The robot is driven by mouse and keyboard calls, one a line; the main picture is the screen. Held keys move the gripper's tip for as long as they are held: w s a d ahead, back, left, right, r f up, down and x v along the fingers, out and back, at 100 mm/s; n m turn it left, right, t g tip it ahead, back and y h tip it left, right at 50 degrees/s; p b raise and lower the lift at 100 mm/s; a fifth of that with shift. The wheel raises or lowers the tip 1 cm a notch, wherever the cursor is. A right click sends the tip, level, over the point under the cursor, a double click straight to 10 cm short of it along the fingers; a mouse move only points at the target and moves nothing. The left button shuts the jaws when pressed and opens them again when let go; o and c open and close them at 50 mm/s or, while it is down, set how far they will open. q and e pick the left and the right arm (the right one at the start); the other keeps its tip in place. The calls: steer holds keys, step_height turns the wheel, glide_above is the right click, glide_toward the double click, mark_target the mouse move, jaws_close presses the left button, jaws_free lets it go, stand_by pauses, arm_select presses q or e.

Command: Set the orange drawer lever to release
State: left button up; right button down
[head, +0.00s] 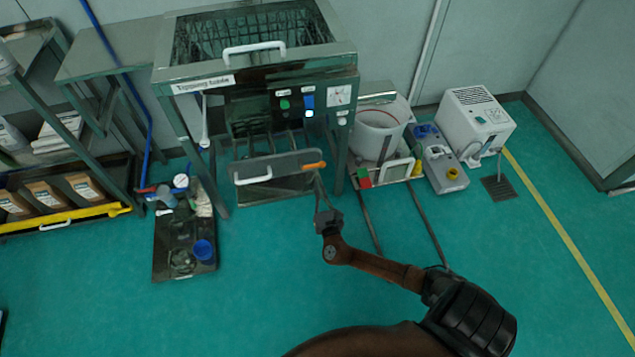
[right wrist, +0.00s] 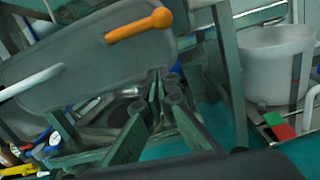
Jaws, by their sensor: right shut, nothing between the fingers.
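The orange drawer lever (head: 314,165) sits at the right end of the grey drawer front (head: 262,170), under the tipping table. In the right wrist view the lever (right wrist: 138,26) lies across the upper right of the drawer front (right wrist: 75,65), with its rounded knob to the right, slightly higher than its other end. My right gripper (head: 319,182) is shut and empty, just below the lever in the head view. Its fingertips (right wrist: 158,82) point at the drawer front's lower right edge, and they look apart from the lever. My left gripper is not in view.
The table's leg (head: 342,150) stands right of the drawer. A white bucket (head: 379,132) and a blue-grey device (head: 438,165) stand further right. A dark tray (head: 165,260) with a blue cup (head: 204,250) is on the floor at left. Open floor lies in front.

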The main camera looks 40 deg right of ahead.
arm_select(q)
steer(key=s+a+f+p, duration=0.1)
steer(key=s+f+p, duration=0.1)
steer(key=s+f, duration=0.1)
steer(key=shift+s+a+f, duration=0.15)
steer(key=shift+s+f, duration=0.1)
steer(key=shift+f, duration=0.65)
arm_select(e)
steer(key=v, duration=0.8)
steer(key=shift+s+r, duration=0.15)
steer(key=shift+s, duration=0.1)
steer(key=shift+a, duration=0.15)
